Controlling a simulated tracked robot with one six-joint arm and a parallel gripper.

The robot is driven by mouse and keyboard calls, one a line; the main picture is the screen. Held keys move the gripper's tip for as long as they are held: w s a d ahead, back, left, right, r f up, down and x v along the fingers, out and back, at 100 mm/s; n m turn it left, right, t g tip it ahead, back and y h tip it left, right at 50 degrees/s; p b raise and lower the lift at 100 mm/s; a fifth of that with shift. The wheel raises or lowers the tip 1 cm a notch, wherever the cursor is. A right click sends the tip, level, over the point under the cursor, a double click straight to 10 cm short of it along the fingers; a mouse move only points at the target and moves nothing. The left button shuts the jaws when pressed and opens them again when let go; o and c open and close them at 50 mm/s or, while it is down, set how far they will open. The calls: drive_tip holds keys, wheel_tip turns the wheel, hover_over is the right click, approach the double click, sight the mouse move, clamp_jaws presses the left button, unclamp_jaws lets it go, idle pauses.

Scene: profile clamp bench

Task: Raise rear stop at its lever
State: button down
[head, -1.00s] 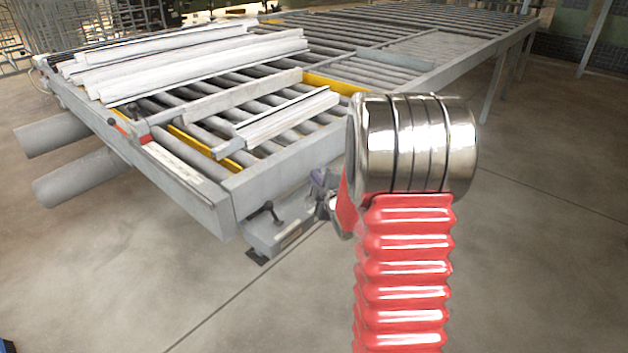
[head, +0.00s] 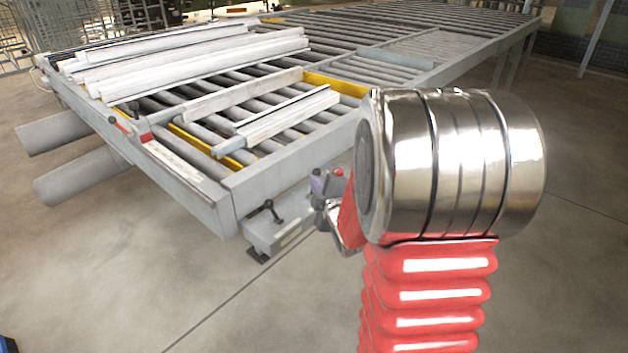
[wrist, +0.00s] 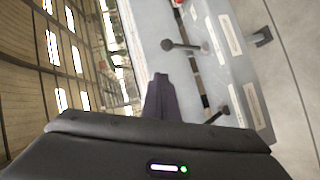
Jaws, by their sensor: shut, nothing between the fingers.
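The clamp bench (head: 285,195) stands left of my arm. A black lever (head: 266,209) stands on a grey housing (head: 262,235) at its near corner. In the wrist view two dark levers with round ends, an upper lever (wrist: 180,46) and a lower lever (wrist: 219,113), stick out by the grey bench edge. I cannot tell which belongs to the rear stop. My gripper (wrist: 160,82) is shut and empty, left of both levers in the picture and apart from them.
White profiles (head: 190,65) lie on the rollers, with a shorter profile (head: 285,118) nearer me. A red part (head: 118,126) sits on the bench's left edge. Pale labels (wrist: 230,35) mark the bench side. The floor (head: 120,270) in front is clear.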

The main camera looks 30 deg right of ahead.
drive_tip(key=shift+v, duration=2.65)
drive_tip(key=shift+d+r, duration=0.1)
drive_tip(key=s+f+m+g, duration=0.8)
drive_tip(key=s+f+m, duration=0.1)
drive_tip(key=s+a+r+y, duration=0.1)
drive_tip(key=s+a+r, duration=0.3)
drive_tip(key=a, duration=0.4)
drive_tip(key=s+a+r+m+g+y, duration=0.1)
drive_tip(key=s+a+r+y, duration=0.1)
drive_tip(key=a+r, duration=0.3)
drive_tip(key=s+a+r+y, duration=0.1)
drive_tip(key=s+a+r, duration=0.3)
drive_tip(key=a, duration=0.8)
drive_tip(key=shift+s+r+m+y, duration=0.2)
drive_tip(key=shift+s+m+y, duration=0.15)
drive_tip(key=shift+s, duration=0.5)
